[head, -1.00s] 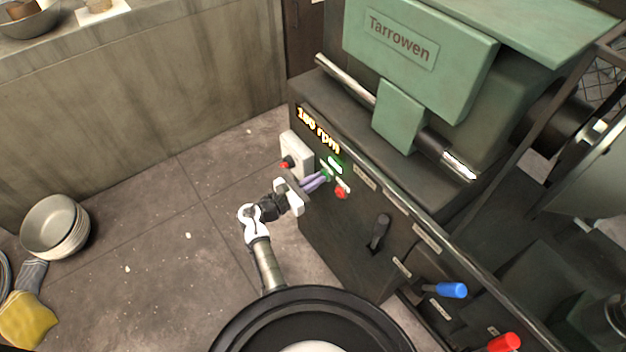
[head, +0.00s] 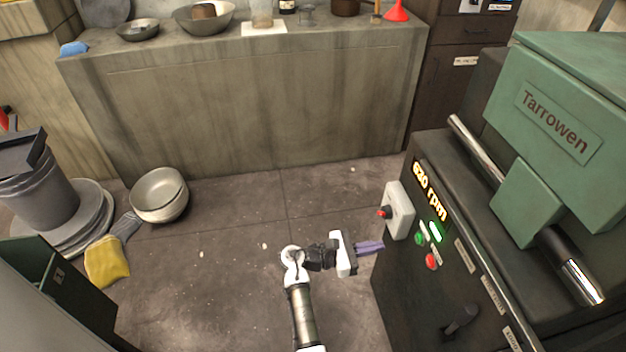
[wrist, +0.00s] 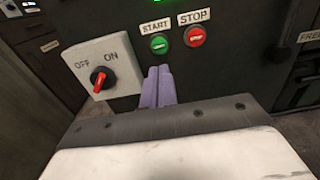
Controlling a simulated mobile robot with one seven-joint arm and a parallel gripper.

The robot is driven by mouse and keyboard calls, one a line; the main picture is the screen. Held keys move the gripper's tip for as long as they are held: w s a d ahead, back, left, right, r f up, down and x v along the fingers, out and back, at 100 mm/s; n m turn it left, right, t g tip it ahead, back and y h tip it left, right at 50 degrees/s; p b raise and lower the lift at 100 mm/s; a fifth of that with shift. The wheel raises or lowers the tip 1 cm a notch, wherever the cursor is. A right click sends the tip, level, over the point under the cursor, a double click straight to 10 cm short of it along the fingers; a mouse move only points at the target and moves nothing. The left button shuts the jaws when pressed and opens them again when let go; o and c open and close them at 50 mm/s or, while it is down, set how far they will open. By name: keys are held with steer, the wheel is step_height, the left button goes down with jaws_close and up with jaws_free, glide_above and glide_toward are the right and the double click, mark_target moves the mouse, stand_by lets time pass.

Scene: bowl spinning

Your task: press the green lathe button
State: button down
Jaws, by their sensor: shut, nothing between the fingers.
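The green START button (head: 420,238) sits on the dark front panel of the lathe (head: 400,290), left of the red STOP button (head: 431,261). In the wrist view the green button (wrist: 159,44) shows under its START label, with the red button (wrist: 194,36) to its right. My gripper (head: 382,247) has purple fingers, shut together and empty, pointing at the panel. In the head view the fingertips are left of the green button with a gap. In the wrist view the fingers (wrist: 158,72) end just below the green button. The display (head: 430,190) glows and appears to read 620 rpm.
A white box with a red OFF/ON knob (wrist: 101,79) is mounted left of the buttons, close to my fingers. A dark lever (head: 460,320) sticks out lower on the panel.

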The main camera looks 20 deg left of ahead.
steer(key=w+a+r+m+t+y+p, duration=0.1)
steer(key=w+a+r+t+y, duration=0.1)
steer(key=a+r+y, duration=0.3)
steer(key=w+a+r+m+t+y, duration=0.1)
steer(key=a+r+y, duration=0.5)
steer(key=a, duration=0.8)
step_height(320, 180, up, 2)
steer(key=shift+w+t+p, duration=0.35)
steer(key=shift+w+t, duration=0.3)
steer(key=shift+t, duration=0.55)
steer(key=shift+a, duration=0.1)
